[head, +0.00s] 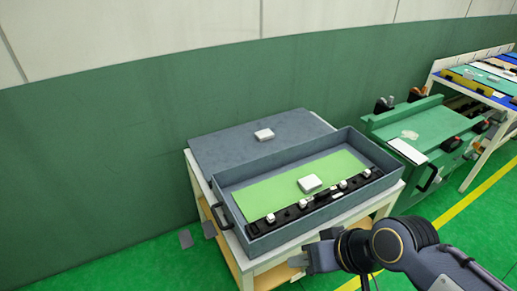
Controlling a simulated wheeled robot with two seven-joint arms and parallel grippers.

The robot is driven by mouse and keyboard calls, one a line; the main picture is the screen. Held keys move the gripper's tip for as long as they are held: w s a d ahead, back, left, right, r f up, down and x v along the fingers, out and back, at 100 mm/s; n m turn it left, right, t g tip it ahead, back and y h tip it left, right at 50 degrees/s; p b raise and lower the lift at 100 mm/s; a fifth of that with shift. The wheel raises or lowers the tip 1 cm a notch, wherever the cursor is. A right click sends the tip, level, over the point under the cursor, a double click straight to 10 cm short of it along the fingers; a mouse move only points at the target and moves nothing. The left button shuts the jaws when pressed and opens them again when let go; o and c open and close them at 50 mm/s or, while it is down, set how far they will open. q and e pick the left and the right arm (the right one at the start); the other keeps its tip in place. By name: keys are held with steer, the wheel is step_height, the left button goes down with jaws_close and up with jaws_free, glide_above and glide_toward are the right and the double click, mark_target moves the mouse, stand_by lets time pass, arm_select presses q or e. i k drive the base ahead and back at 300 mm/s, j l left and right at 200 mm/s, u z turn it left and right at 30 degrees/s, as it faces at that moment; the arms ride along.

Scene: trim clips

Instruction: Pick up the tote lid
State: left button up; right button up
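The tote lid (225,150) is a flat blue-grey panel with a small white block (264,134) on its top. It lies at the back of a white table, behind the open tote (262,243). The tote is a shallow blue-grey box with dark handles. Inside it are a green sheet (268,190), a white block (310,183) and a black strip with several white clips. My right gripper (308,256) is at the table's front right edge, in front of the tote and well away from the lid. Its finger gap is unclear. My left gripper is out of view.
The white table (200,183) has a lower wooden shelf. A green bench (430,130) with tools stands to the right, and another table with panels stands beyond it. A green wall is close behind the table.

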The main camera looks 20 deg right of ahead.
mark_target(214, 152)
steer(key=j+z, duration=0.35)
steer(key=j, duration=1.1)
steer(key=i+j+z, duration=0.2)
steer(key=i+j, duration=0.25)
steer(key=i+j+z, duration=0.2)
steer(key=i+j, duration=0.2)
steer(key=j, duration=0.15)
steer(key=i+z, duration=0.15)
steer(key=i, duration=0.65)
steer(key=i+j+z, duration=0.15)
steer(key=i, duration=0.6)
